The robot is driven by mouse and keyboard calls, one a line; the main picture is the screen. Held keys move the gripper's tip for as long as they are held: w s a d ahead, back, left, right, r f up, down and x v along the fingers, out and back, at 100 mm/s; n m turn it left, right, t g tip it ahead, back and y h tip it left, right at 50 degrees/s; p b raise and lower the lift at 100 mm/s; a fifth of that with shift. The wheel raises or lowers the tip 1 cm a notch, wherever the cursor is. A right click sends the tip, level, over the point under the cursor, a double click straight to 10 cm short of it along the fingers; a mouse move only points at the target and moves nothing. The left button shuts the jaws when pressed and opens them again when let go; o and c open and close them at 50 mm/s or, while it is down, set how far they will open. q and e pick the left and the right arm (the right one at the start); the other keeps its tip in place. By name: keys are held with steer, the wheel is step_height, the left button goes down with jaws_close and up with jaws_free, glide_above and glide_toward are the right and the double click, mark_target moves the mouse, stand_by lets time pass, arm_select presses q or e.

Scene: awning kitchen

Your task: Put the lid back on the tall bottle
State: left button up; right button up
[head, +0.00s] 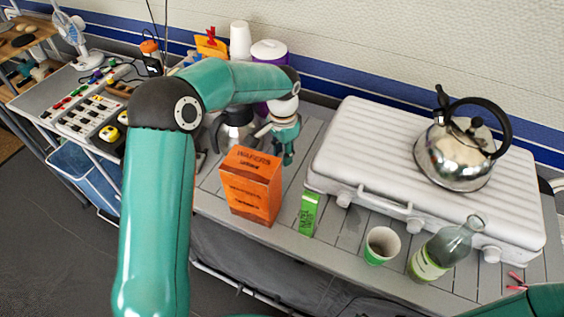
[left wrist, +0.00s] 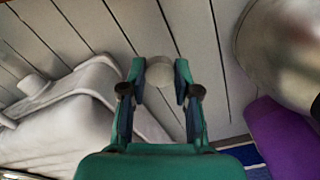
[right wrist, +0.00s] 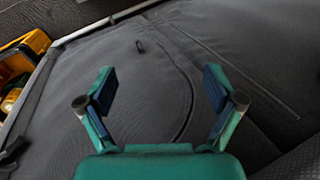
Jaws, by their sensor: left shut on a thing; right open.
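My left gripper (head: 287,160) points down over the back part of the table, between the orange wafers box and the white case. In the left wrist view the left gripper (left wrist: 158,85) is shut on a small round beige lid (left wrist: 160,75), with bare slats beneath it. The lid cannot be made out in the head view. A clear glass bottle (head: 450,243) with a green label stands upright near the front right of the table, its narrow neck uncovered. My right gripper (right wrist: 158,90) is open and empty, facing dark grey fabric.
The orange wafers box (head: 252,186), a small green box (head: 309,214) and a paper cup (head: 382,245) stand along the front. A large white case (head: 370,150) carries a steel kettle (head: 458,150). A steel jug (head: 236,131) and purple container (head: 270,52) stand behind.

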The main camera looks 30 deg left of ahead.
arm_select(q)
step_height(320, 180, up, 14)
steer(key=shift+r, duration=0.25)
steer(key=shift+f, duration=0.1)
